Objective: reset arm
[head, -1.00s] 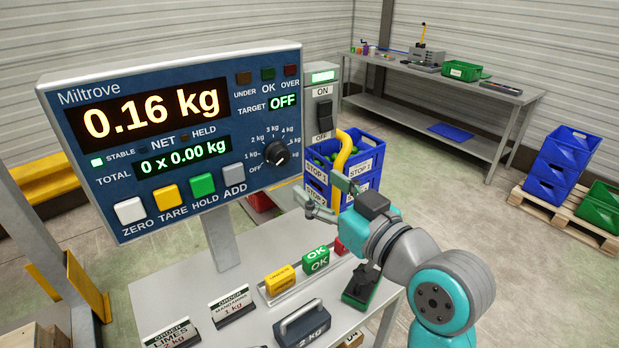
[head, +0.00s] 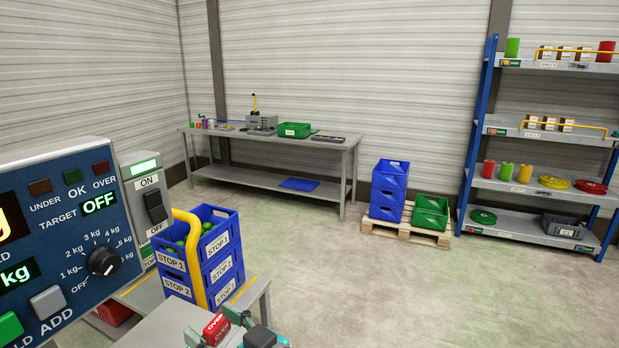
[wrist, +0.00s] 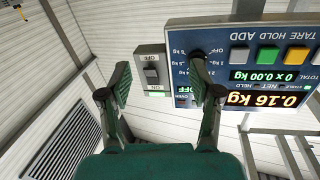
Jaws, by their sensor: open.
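Beyond the fingers, the wrist view shows the on/off switch box (wrist: 152,72) and the scale display panel (wrist: 245,65), both upside down. The panel reads 0.16 kg there.
Stacked blue crates (head: 215,250) with green fruit stand beside the switch box, with a yellow curved bar against them. A grey workbench (head: 345,146) stands at the back wall, a pallet (head: 405,232) and a shelf rack (head: 540,190) at right. The floor between is clear.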

